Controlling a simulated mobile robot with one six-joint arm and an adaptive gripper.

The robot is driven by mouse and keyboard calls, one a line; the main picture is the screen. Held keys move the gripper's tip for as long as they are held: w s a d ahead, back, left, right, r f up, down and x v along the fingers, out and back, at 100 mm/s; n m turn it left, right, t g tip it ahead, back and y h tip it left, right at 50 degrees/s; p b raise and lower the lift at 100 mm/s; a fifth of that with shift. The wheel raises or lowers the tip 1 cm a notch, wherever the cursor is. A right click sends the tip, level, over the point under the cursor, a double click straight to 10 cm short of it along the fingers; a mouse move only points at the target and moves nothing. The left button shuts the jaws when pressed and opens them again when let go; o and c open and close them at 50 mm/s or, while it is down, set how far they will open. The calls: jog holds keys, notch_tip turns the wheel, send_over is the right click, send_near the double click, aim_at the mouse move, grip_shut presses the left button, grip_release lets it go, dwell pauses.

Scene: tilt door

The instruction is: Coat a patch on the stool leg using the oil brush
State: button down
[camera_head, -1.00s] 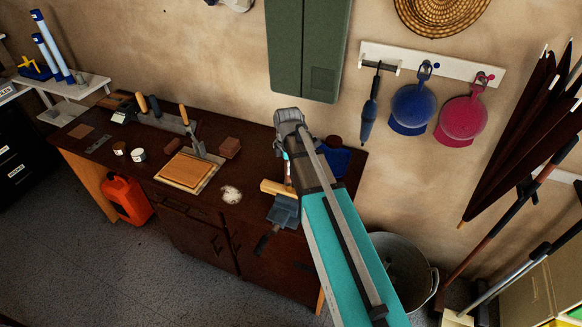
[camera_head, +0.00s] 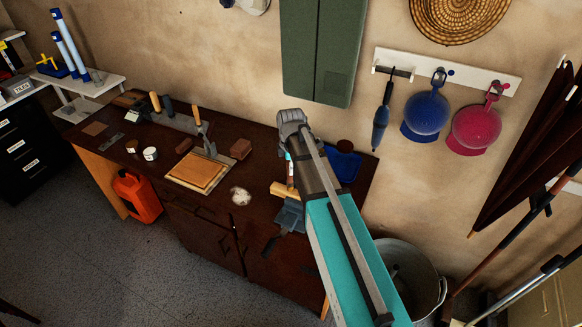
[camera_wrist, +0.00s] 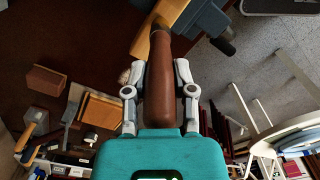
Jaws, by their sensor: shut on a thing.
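In the wrist view my gripper (camera_wrist: 160,76) is shut on a brown wooden handle, taken to be the oil brush (camera_wrist: 160,92), with a finger on each side. A tan wooden bar (camera_wrist: 169,13) shows at the handle's far end; whether it joins the handle is unclear. Bristles are hidden or not distinguishable. In the head view my arm hides most of the gripper, and the tan bar (camera_head: 291,192) shows beside it over the bench. A pale stool-like frame with legs (camera_wrist: 268,150) stands at the right of the wrist view; the coating patch cannot be made out.
An orange canister (camera_head: 137,195) is below. Floor at front left is clear.

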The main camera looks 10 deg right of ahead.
jog(key=shift+r+p, duration=2.75)
jog(key=shift+r, duration=0.2)
jog(key=shift+r, duration=0.1)
jog(key=shift+r+p, duration=1.4)
jog(key=shift+p, duration=0.1)
jog(key=shift+f, duration=0.1)
notch_tip(320, 180, down, 5)
jog(key=b, duration=0.5)
